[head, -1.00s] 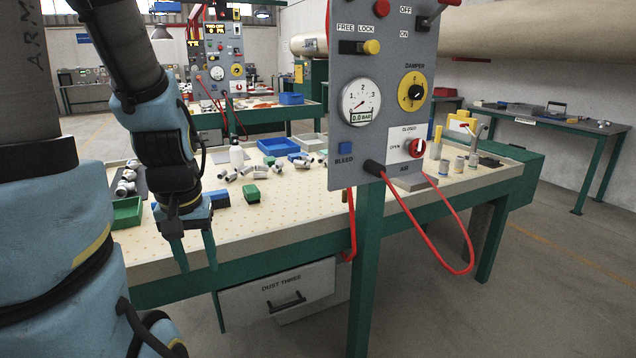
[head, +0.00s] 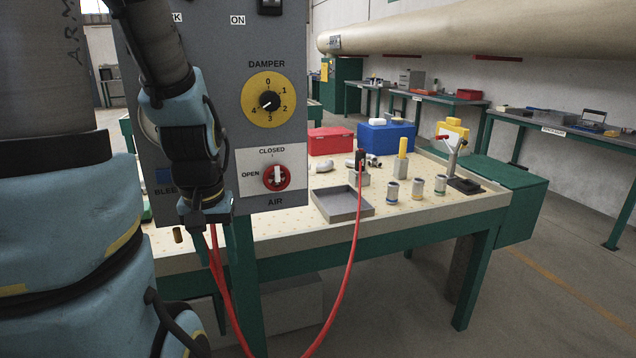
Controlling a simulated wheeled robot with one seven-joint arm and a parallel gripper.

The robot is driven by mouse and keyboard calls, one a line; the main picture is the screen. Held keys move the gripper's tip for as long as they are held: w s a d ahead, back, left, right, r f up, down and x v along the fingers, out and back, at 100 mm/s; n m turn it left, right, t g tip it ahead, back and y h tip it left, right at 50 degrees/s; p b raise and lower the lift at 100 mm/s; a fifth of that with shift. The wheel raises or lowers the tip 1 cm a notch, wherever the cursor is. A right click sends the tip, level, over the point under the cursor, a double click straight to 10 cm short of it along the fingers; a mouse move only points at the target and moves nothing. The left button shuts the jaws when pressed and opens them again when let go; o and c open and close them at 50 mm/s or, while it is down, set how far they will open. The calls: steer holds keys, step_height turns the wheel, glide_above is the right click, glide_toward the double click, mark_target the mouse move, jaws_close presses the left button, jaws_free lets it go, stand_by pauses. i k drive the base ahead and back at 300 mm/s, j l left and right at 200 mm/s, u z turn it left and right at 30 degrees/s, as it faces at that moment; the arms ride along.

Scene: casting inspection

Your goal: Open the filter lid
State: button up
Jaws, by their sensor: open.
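No part marked as a filter lid can be made out. A green box (head: 497,190) with a flat top is fixed at the right end of the workbench; I cannot tell whether that top is the lid. My gripper (head: 208,245) hangs pointing down at the left, in front of the lower left of the grey control panel (head: 225,120). It is open, with nothing seen between its fingers, and well apart from the green box. The fingers partly blend with the green parts behind them.
The panel carries a yellow damper dial (head: 268,100) and a red air knob (head: 276,177). A red hose (head: 352,240) loops below it. The bench (head: 420,212) holds a grey tray (head: 342,204), several small cylinders, a blue box (head: 385,136) and a red box (head: 330,140). Floor at right is clear.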

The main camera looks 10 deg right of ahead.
mark_target(511, 178)
steer(key=l+u, duration=0.25)
steer(key=l, duration=2.7)
steer(key=i+l, duration=0.1)
steer(key=l, duration=0.5)
steer(key=i+l, duration=0.15)
steer(key=l, duration=0.45)
steer(key=i+l+u, duration=0.1)
steer(key=l, duration=0.45)
steer(key=i+l, duration=0.1)
steer(key=l, duration=0.5)
steer(key=i+l, duration=0.1)
steer(key=l, duration=0.5)
steer(key=u, duration=0.05)
